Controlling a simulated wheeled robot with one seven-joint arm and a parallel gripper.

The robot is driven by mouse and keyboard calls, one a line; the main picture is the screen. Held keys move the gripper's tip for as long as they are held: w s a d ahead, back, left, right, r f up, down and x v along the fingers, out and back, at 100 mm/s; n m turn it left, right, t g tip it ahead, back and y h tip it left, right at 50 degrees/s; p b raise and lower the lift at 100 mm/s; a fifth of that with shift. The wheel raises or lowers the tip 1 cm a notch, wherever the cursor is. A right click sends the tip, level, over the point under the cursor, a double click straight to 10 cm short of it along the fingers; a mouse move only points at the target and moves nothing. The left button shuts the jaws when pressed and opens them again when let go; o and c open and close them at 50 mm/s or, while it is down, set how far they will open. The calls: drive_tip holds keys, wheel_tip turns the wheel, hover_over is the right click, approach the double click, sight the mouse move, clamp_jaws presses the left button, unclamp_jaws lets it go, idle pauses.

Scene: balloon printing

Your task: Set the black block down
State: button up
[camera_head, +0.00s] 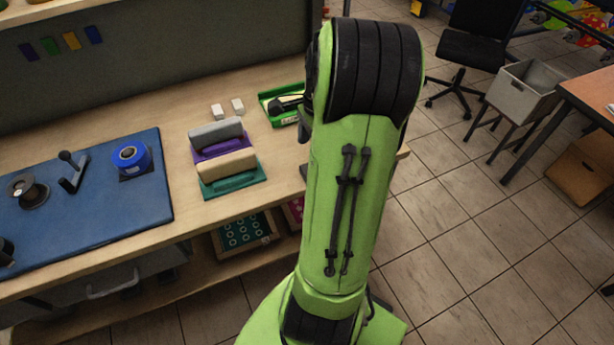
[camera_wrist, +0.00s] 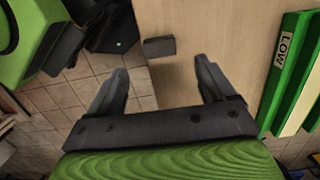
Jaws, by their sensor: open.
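In the wrist view a small dark, near-black block (camera_wrist: 158,46) lies on the pale wooden tabletop (camera_wrist: 205,25), close to the table's edge. My gripper (camera_wrist: 160,66) is open. Its two grey fingers are spread wide, with bare tabletop and floor showing between them. The block is just beyond the fingertips, roughly in line with the gap, and no finger appears to touch it. In the head view my green arm hides the gripper, and I cannot make out the block there.
A green tray marked LOW (camera_wrist: 285,60) is right of the gripper in the wrist view. On the workbench (camera_head: 180,115) stand two handled blocks, purple-based (camera_head: 217,141) and teal-based (camera_head: 230,176), two white blocks (camera_head: 228,108) and a blue mat (camera_head: 100,220). Tiled floor lies beyond the edge.

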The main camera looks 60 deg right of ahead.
drive_tip(key=f, duration=0.2)
drive_tip(key=f+b, duration=0.1)
drive_tip(key=f, duration=0.1)
drive_tip(key=f+b, duration=0.1)
drive_tip(key=f, duration=0.2)
drive_tip(key=shift+w+a, duration=0.25)
drive_tip(key=shift+a, duration=0.15)
